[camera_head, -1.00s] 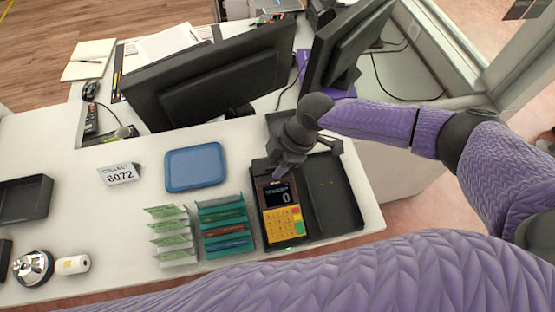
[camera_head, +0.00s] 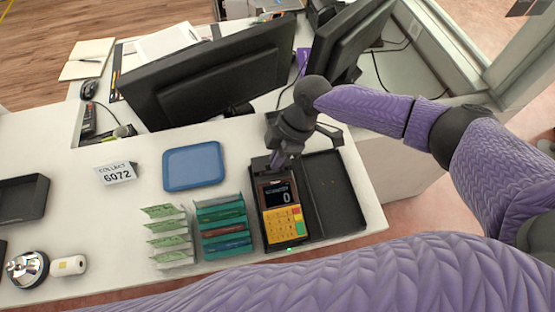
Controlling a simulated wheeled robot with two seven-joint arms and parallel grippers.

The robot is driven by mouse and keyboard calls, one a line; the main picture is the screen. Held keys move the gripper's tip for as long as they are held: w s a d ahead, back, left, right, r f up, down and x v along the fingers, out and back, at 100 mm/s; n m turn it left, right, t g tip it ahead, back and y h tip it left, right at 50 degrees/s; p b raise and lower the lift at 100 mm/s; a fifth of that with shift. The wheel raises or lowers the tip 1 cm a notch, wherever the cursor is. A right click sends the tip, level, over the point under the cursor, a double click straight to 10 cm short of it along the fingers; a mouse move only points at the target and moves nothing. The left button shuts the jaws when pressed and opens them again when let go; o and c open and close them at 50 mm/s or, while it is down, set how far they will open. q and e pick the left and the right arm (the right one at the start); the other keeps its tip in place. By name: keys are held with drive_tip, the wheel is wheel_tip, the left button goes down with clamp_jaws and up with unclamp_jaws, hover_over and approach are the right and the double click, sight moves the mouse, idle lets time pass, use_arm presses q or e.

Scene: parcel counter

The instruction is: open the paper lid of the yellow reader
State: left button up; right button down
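The yellow reader (camera_head: 282,222) is a dark card terminal with a yellow keypad and a small screen showing 0. It sits in the left part of a black tray near the counter's front right. Its upper end, where my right gripper (camera_head: 280,164) is, is mostly covered by the gripper, so I cannot make out the paper lid or whether it is open. The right gripper points down at that end, just above the screen. I cannot tell contact or finger gap. My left gripper is not in view.
The black tray's right compartment (camera_head: 335,195) is empty. Left of the reader stand a teal holder (camera_head: 222,225) and a rack of green slips (camera_head: 168,232). A blue tray (camera_head: 193,166) lies behind. Two monitors (camera_head: 212,78) stand at the back, close to my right arm.

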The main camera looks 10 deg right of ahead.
sight(268, 163)
drive_tip(key=w+g+b, duration=0.1)
drive_tip(key=b, duration=0.2)
drive_tip(key=w+g+b, duration=0.1)
drive_tip(key=g+b, duration=0.1)
drive_tip(key=w+m+g+b, duration=0.1)
drive_tip(key=b, duration=0.2)
drive_tip(key=shift+r+g+b, duration=0.2)
drive_tip(key=shift+g+b, duration=0.15)
drive_tip(key=shift+g, duration=0.05)
drive_tip(key=shift+w+r+b, duration=0.1)
drive_tip(key=shift+b, duration=0.4)
drive_tip(key=shift+r+g, duration=0.15)
drive_tip(key=shift+g, duration=0.15)
drive_tip(key=c, duration=0.8)
unclamp_jaws()
